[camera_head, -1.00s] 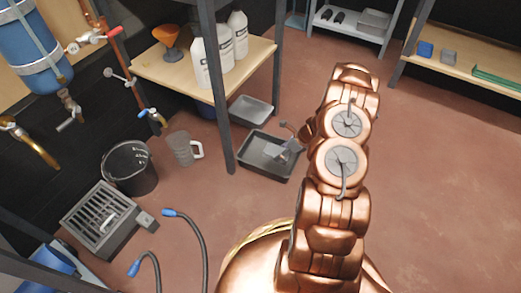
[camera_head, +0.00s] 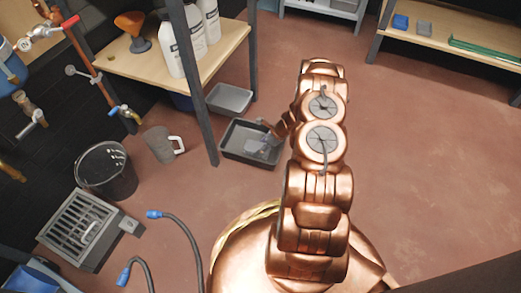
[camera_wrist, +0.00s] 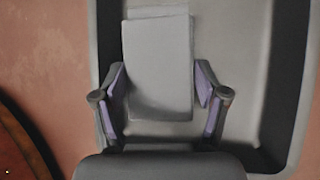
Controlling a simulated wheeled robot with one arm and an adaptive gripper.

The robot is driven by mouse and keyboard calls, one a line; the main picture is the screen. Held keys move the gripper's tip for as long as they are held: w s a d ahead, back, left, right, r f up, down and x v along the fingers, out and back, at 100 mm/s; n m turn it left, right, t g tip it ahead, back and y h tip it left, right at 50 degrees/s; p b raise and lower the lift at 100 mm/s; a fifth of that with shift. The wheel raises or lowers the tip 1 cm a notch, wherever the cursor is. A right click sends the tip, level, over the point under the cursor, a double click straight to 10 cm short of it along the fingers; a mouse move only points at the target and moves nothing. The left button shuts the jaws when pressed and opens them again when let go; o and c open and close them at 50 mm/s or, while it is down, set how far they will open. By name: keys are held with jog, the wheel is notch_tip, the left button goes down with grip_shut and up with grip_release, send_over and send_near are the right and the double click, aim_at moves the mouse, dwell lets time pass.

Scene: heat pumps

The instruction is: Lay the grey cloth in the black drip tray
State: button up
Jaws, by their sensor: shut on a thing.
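The black drip tray (camera_head: 232,145) lies on the floor left of my arm, and fills much of the wrist view, with its dark wall (camera_wrist: 286,100) on the right. The grey cloth (camera_wrist: 158,60) looks like a flat folded rectangle in the wrist view. My gripper (camera_wrist: 160,75) is shut on it, with one finger at each side edge. In the head view my gripper (camera_head: 268,131) is over the tray, partly hidden by my arm, and the cloth (camera_head: 256,146) shows within the tray's outline. I cannot tell whether the cloth touches the tray floor.
A light grey tray (camera_head: 230,98) lies behind, under a wooden bench (camera_head: 140,65) with bottles and an orange funnel. A bench leg (camera_head: 196,100) stands close to the drip tray's left. A jug (camera_head: 160,145), black bucket (camera_head: 106,171) and grated unit (camera_head: 84,230) stand left. The right floor is clear.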

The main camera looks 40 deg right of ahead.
jog(key=shift+f, duration=0.25)
jog(key=o, duration=1.2)
